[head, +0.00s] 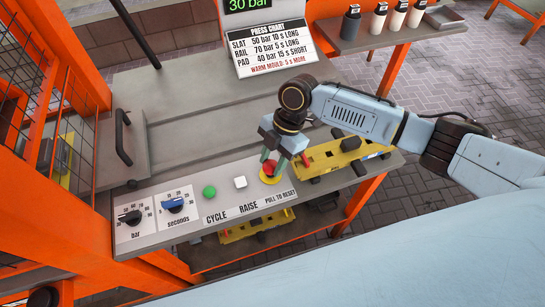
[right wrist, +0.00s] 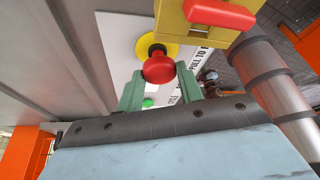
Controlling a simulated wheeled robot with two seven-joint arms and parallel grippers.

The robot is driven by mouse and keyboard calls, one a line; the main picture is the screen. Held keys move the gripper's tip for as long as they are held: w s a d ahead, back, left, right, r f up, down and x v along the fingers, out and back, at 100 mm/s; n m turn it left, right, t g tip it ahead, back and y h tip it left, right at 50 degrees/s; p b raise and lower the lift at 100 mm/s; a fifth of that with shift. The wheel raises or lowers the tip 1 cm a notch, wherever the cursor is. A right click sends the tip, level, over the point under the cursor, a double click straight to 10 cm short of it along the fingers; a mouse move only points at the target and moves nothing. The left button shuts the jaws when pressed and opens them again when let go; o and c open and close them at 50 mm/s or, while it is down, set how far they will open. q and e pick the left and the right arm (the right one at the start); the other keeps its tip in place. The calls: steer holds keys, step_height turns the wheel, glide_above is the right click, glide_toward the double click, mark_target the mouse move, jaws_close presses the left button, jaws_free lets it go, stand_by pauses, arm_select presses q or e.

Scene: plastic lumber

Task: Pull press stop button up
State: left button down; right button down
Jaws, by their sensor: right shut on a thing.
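The red stop button (head: 269,167) stands on a yellow collar (head: 270,178) at the right end of the press control panel, above the label PULL TO RESET. My right gripper (head: 274,160) reaches down onto it from above and is shut on its red head. In the right wrist view the red button (right wrist: 158,69) sits between the two green fingers, with its dark stem and yellow disc behind it. Whether the button is up or down is hard to tell. My left gripper is not in view.
Left of the button are a white RAISE button (head: 240,182), a green CYCLE button (head: 209,191), and seconds (head: 173,206) and bar (head: 131,217) knobs. A yellow mould (head: 330,158) with a red part lies close right of my gripper. The display (head: 247,4) reads 30 bar.

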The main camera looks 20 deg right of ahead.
steer(key=shift+w+r, duration=0.1)
steer(key=shift+r, duration=0.1)
steer(key=c, duration=0.9)
jaws_free()
steer(key=v, duration=1.3)
steer(key=shift+d+r+p, duration=0.15)
steer(key=shift+d+p, duration=0.05)
steer(key=shift+p, duration=0.1)
